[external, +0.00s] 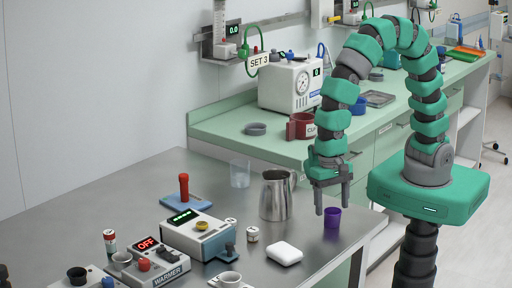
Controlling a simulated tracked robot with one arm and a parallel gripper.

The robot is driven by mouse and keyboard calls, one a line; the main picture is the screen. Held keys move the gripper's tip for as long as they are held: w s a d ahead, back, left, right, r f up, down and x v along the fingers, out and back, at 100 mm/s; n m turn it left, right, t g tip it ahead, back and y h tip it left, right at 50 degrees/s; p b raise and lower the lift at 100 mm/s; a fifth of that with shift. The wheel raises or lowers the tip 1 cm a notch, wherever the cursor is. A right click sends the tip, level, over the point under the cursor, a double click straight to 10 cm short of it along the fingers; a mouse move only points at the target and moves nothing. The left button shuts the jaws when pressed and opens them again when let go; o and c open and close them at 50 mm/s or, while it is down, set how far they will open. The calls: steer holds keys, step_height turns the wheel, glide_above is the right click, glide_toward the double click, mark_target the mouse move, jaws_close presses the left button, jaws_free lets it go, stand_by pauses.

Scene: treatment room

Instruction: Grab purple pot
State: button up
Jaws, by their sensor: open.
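The purple pot (332,219) is a small cup-shaped vessel. It stands upright near the right edge of the steel table (130,212). My gripper (333,211) points down with its two fingers apart. The fingertips are right at the pot, one to its left and the other at or behind its upper right side. I cannot tell whether either finger touches the pot. Nothing is lifted.
A steel jug (276,196) stands just left of my gripper. A white rounded block (284,253) lies in front, and a clear beaker (240,174) stands behind. A white device (200,238) and a warmer (150,268) are further left. A red mug (299,127) is on the green counter.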

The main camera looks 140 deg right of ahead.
mark_target(333, 212)
steer(key=f, duration=0.2)
steer(key=shift+s+a+f, duration=0.15)
steer(key=shift+a+f, duration=0.05)
steer(key=shift+f, duration=0.6)
steer(key=shift+r, duration=0.1)
steer(key=c, duration=1)
steer(key=shift+r, duration=0.1)
